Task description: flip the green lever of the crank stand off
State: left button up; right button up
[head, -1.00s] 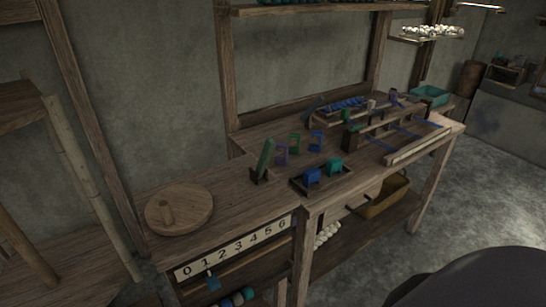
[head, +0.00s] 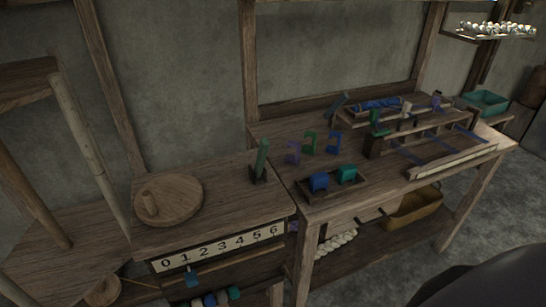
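The green lever (head: 262,157) stands nearly upright, leaning slightly right at its top, in a small dark base (head: 258,177) at the right of the crank stand's top (head: 222,200). A round wooden crank disc (head: 184,190) with a peg knob (head: 149,203) lies on the left of the same top. A number strip (head: 220,246) marked 0 to 6 runs along the stand's front, with a blue slider (head: 191,277) below it. Neither of my grippers is in view.
The loom table (head: 318,205) adjoins on the right. It carries a tray (head: 329,189) with a blue and a teal block, and several small coloured frames (head: 334,143). A wooden post frame (head: 78,146) stands at left. Floor shows at the lower right.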

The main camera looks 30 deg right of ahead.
aim_at(264, 146)
jog(key=l+u, duration=0.15)
jog(key=l, duration=0.75)
jog(key=k+l+u, duration=0.15)
jog(key=l, duration=0.8)
